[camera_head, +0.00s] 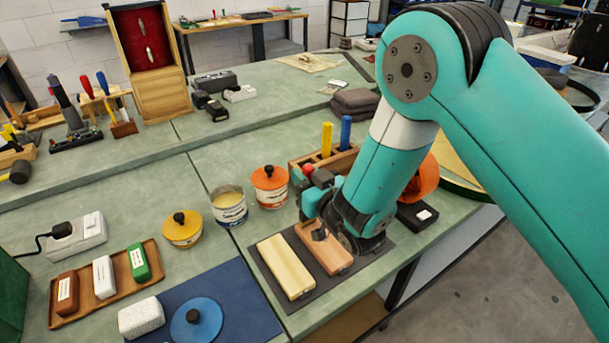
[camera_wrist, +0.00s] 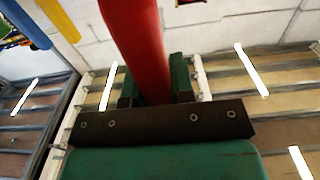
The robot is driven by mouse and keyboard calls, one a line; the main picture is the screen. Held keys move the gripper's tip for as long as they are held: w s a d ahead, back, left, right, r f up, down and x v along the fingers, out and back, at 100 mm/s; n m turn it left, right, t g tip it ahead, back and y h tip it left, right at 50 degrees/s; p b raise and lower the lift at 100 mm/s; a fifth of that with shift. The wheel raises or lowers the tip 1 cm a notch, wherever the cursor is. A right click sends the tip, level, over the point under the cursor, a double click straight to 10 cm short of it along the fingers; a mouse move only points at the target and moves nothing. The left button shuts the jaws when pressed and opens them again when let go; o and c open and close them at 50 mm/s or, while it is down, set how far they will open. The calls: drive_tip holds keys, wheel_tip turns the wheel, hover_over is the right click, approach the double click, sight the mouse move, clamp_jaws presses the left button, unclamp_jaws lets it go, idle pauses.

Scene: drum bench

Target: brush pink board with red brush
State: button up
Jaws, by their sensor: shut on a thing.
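My gripper (camera_wrist: 157,88) is shut on the red handle of the red brush (camera_wrist: 135,40) in the wrist view. The brush's head is out of that view.
A pale yellow board (camera_head: 286,267) lies left of the pink one. Behind stands a wooden holder (camera_head: 298,177) with a yellow handle (camera_head: 326,139) and a blue handle (camera_head: 346,132). An open can (camera_head: 229,206) and an orange-lidded can (camera_head: 270,186) stand behind the mat.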

drive_tip(key=shift+b+v, duration=0.85)
drive_tip(key=shift+v, duration=0.55)
drive_tip(key=shift+s, duration=0.1)
drive_tip(key=shift+b+v, duration=0.65)
drive_tip(key=shift+v, duration=0.8)
drive_tip(key=shift+s+d, duration=0.1)
drive_tip(key=shift+d, duration=0.05)
drive_tip(key=shift+b+v, duration=0.7)
drive_tip(key=shift+v, duration=0.65)
drive_tip(key=shift+s+d, duration=0.1)
drive_tip(key=shift+s, duration=0.05)
drive_tip(key=shift+b+v, duration=0.8)
drive_tip(key=shift+v, duration=0.55)
